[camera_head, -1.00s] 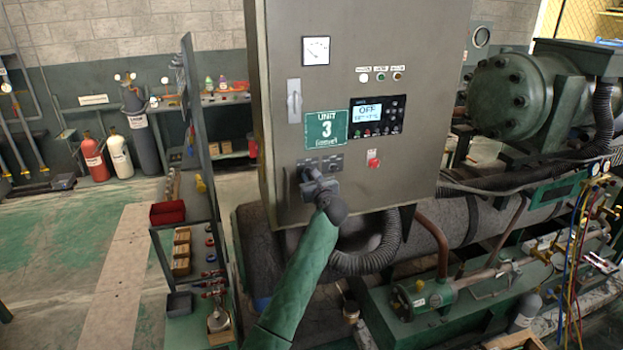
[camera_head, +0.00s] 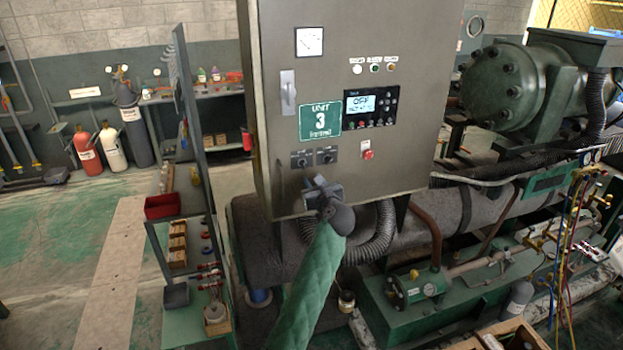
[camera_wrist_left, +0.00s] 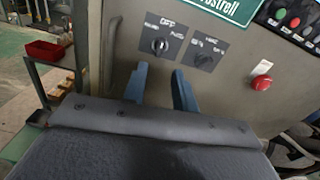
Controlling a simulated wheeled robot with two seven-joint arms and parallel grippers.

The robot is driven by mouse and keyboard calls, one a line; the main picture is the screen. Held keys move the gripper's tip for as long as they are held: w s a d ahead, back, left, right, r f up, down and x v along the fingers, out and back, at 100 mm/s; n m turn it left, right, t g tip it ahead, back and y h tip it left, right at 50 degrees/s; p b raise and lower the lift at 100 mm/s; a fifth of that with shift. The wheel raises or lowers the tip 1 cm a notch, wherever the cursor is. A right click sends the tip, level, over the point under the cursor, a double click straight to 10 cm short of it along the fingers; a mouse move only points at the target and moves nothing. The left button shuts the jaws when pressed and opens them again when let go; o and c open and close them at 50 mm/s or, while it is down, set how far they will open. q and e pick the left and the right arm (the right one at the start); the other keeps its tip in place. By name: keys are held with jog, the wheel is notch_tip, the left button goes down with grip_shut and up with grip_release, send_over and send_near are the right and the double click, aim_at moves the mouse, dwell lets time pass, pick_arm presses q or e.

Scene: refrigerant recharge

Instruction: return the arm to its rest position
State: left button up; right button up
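My left gripper (camera_head: 318,186) is in front of the lower part of the grey control cabinet (camera_head: 270,150), just below two black rotary switches (camera_head: 313,157). In the left wrist view its two blue fingers (camera_wrist_left: 160,88) stand apart with nothing between them. The left switch (camera_wrist_left: 160,44) there lies beyond the fingertips, and the gripper is clear of it. The green sleeve of my left arm comes up from the bottom of the head view. The cabinet display (camera_head: 370,105) reads OFF. My right gripper is not in view.
A red emergency button (camera_head: 367,154) sits right of the switches. A shelf rack with a red bin (camera_head: 162,206) stands left of the cabinet. Pipes and a green compressor (camera_head: 505,85) fill the right side. Hoses (camera_head: 570,240) hang at the far right. Open floor lies at left.

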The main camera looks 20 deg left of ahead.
pick_arm(q)
jog(key=shift+s+d, duration=0.3)
jog(key=shift+s, duration=0.15)
